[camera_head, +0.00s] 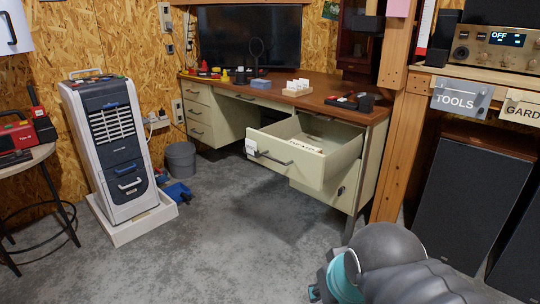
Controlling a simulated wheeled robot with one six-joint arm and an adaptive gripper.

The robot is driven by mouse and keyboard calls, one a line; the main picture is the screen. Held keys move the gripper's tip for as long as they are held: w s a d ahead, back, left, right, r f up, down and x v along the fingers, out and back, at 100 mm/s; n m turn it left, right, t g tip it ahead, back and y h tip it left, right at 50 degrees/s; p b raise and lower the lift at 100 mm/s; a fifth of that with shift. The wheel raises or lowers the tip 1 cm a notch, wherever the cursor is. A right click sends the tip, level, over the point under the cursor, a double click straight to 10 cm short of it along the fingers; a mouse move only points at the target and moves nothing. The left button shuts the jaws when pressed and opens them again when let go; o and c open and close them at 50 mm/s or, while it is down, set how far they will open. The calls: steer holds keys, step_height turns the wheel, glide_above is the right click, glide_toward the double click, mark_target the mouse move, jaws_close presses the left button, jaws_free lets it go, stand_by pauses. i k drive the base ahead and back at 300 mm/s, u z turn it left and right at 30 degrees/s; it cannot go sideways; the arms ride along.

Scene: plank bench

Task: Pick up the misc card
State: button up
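I cannot tell for sure which card is the misc card, as the lettering is too small to read. A white card (251,147) shows at the left end of the open drawer's front. Another white card (305,146) with dark lettering lies inside the open drawer (318,171). Several small white cards (298,85) stand in a light holder on the desk top. My arm shows at the bottom right, grey with a teal part, well in front of the desk. My gripper's fingers are not in view.
The desk (225,88) stands against the back wall, its right drawer pulled out. A white-and-grey wheeled unit (112,135) stands at left, with a grey bin (181,160) beside it. A wooden post (397,140) and a dark speaker (465,205) stand right. The concrete floor in the middle is clear.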

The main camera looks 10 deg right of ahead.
mark_target(251, 145)
steer(key=u, duration=0.45)
steer(key=i, duration=0.6)
steer(key=u, duration=0.15)
